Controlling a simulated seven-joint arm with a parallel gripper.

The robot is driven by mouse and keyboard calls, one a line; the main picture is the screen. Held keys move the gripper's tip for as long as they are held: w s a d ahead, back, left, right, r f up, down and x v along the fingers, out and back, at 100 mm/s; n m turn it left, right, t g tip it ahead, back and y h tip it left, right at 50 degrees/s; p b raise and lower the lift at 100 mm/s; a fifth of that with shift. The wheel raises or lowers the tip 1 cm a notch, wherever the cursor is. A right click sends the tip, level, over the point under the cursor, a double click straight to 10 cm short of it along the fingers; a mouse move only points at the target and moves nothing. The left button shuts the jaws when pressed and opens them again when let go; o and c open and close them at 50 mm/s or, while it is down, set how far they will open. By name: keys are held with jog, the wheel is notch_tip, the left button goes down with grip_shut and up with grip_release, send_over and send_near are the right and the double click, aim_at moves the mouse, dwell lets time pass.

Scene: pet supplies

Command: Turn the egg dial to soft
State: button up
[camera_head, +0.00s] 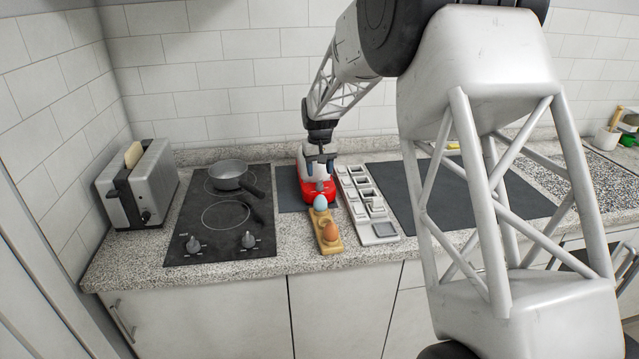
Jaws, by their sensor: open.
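A small red and white appliance, which looks like an egg cooker (318,190), stands on a dark mat at the middle of the counter. My gripper (321,158) points down right at its white upper part and overlaps it in this view. Its jaws are open, and I cannot tell whether they touch the appliance. The egg dial and its markings are too small or hidden to make out. A wooden egg holder (326,246) stands in front of the appliance, with a blue egg (320,203) at the back and a brown egg (330,231) at the front.
A pale compartment tray (388,239) lies close to the right. On the left are a black hob (187,225) with a grey pan (228,172), and a toaster (157,180) with bread. A bare dark mat (395,190) lies right of the tray, partly behind my arm.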

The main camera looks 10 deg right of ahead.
aim_at(320, 181)
jog(key=shift+f, duration=2.6)
jog(key=c, duration=0.9)
